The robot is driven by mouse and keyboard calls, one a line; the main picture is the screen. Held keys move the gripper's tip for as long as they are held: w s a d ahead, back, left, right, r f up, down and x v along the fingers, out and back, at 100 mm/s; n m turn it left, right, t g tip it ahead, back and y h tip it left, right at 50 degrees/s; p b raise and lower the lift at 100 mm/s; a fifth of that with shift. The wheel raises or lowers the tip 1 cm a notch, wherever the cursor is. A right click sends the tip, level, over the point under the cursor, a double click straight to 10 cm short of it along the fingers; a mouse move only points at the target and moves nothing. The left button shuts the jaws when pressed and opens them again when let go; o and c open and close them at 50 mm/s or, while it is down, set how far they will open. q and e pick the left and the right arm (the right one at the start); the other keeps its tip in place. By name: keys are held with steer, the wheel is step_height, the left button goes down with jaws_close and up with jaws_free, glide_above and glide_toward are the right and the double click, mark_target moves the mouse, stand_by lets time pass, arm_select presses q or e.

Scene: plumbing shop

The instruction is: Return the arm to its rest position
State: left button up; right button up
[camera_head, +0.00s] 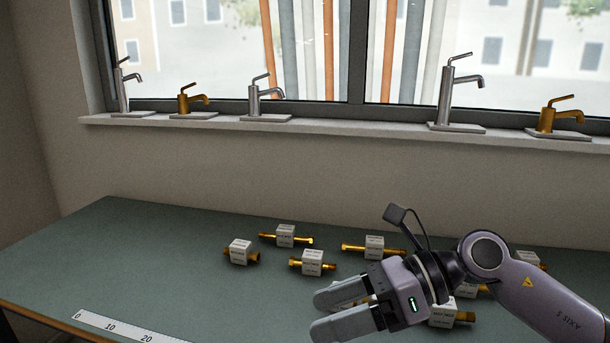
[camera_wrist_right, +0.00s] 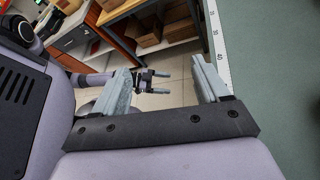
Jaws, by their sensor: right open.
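My right gripper (camera_head: 317,316) reaches in from the right in the head view, above the front part of the green worktable (camera_head: 180,255). Its two grey fingers are apart with nothing between them; the right wrist view also shows the open fingers (camera_wrist_right: 162,78), with the floor beyond. My left gripper (camera_wrist_right: 156,82) shows small in the right wrist view, away from the table, its two dark fingers apart and empty. It is not in the head view.
Brass fittings with white tags lie on the table, such as one at left (camera_head: 240,252) and one at the back (camera_head: 285,236); some are partly behind my right arm. A ruler strip (camera_head: 125,329) runs along the front edge. Taps stand on the windowsill (camera_head: 340,124). The table's left is clear.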

step_height(320, 180, up, 7)
steer(key=w+m+t+y, duration=0.1)
steer(key=m+t+y, duration=0.6)
steer(key=m+t, duration=0.6)
steer(key=w+d+f+m+t+h, duration=0.25)
steer(key=d+f+m+h, duration=0.45)
steer(key=m, duration=0.6)
steer(key=w+d+f+m+t+h, duration=0.1)
steer(key=d+f+m+t+h, duration=0.35)
steer(key=m+h, duration=0.65)
steer(key=s+d+f+m+g+h, duration=0.1)
steer(key=s+d+f+m+g, duration=0.25)
steer(key=f, duration=0.25)
steer(key=s+d+f+m+g+h, duration=0.2)
steer(key=s+f+m+g, duration=0.15)
steer(key=f, duration=0.25)
steer(key=s+d+f+m+g, duration=0.15)
steer(key=s+f+g, duration=0.3)
steer(key=s, duration=0.45)
steer(key=s+d+f+m+g, duration=0.1)
steer(key=s+f+m+g, duration=0.25)
steer(key=s+f, duration=0.35)
steer(key=w+a+f+t+y+b, duration=0.2)
steer(key=w+f+t, duration=0.3)
steer(key=f, duration=0.6)
steer(key=shift+a+t+b, duration=0.4)
steer(key=shift+t+b, duration=0.2)
steer(key=shift+b, duration=0.05)
